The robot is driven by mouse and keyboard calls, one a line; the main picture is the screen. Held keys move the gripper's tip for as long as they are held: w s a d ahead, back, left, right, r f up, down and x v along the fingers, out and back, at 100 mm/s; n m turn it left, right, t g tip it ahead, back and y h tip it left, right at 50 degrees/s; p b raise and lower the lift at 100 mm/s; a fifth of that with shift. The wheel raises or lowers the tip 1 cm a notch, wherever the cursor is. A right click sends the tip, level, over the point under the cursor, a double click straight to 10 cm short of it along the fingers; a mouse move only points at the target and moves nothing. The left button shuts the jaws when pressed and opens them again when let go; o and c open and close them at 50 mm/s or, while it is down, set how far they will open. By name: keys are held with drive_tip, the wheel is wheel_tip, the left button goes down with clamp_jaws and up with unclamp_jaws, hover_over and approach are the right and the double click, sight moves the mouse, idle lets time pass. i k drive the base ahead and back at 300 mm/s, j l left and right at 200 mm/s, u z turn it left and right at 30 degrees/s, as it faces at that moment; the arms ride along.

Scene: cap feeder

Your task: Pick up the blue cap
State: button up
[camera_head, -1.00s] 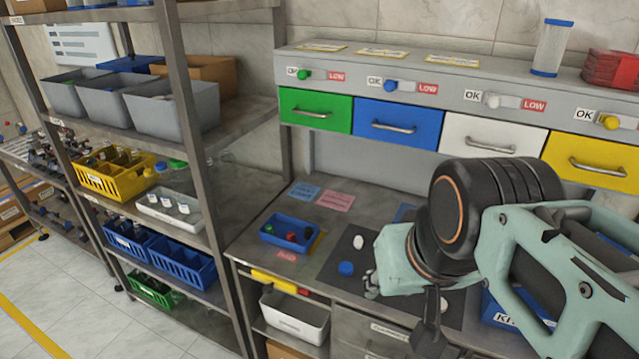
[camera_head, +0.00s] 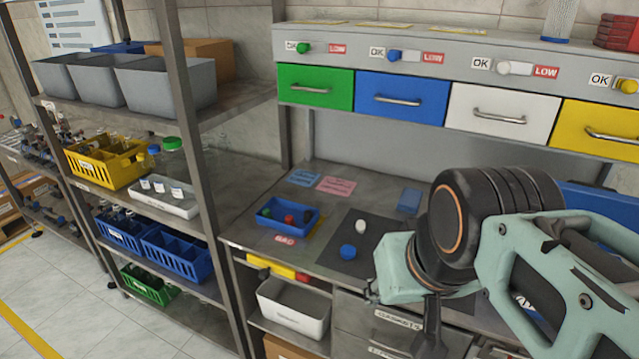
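The blue cap (camera_head: 348,252) lies on the dark mat (camera_head: 335,268) on the workbench, left of my arm. A white cap (camera_head: 361,227) lies on the mat just behind it. My gripper (camera_head: 372,292) shows only in small part at the left end of the pale green wrist, near the bench's front edge. It is right of and nearer than the blue cap, apart from it in the picture. Its fingers are mostly hidden by the wrist, so I cannot tell whether it is open or shut.
A blue tray (camera_head: 268,228) with several caps stands left of the mat. Pink and blue notes (camera_head: 337,185) lie behind it. Green, blue, white and yellow drawers (camera_head: 402,101) hang above the bench. A metal shelf post (camera_head: 193,150) stands at the left. My arm covers the bench's right part.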

sight(347, 253)
drive_tip(key=i+j+z, duration=0.1)
drive_tip(key=z, duration=0.75)
drive_tip(key=j+z, duration=0.55)
drive_tip(key=j, duration=0.2)
drive_tip(key=j+z, duration=0.2)
drive_tip(key=j, duration=0.55)
drive_tip(key=k+j+z, duration=0.2)
drive_tip(key=k+j, duration=0.2)
drive_tip(key=k, duration=0.2)
drive_tip(key=i+j+u, duration=0.2)
drive_tip(key=i, duration=0.25)
